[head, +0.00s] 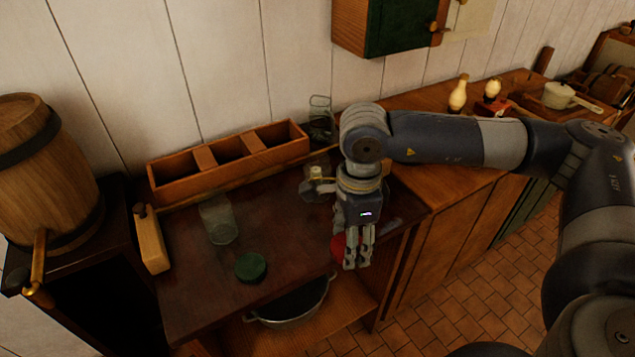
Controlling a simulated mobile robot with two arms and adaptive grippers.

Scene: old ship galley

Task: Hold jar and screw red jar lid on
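A clear glass jar (219,220) without a visible lid stands on the left part of the dark wooden tabletop (285,235). My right gripper (357,266) points down near the table's front right edge. A red thing (338,247), probably the red lid, shows just left of its fingers and is partly hidden by them. I cannot tell whether the fingers grip it or are only beside it. The jar stands well to the left of my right gripper, apart from it. My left gripper is not in view.
A green lid (250,267) lies in front of the jar. A wooden compartment box (178,190) stands behind, with another glass vessel (321,130) beyond its right end. A metal pan (293,315) sits on the shelf below.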

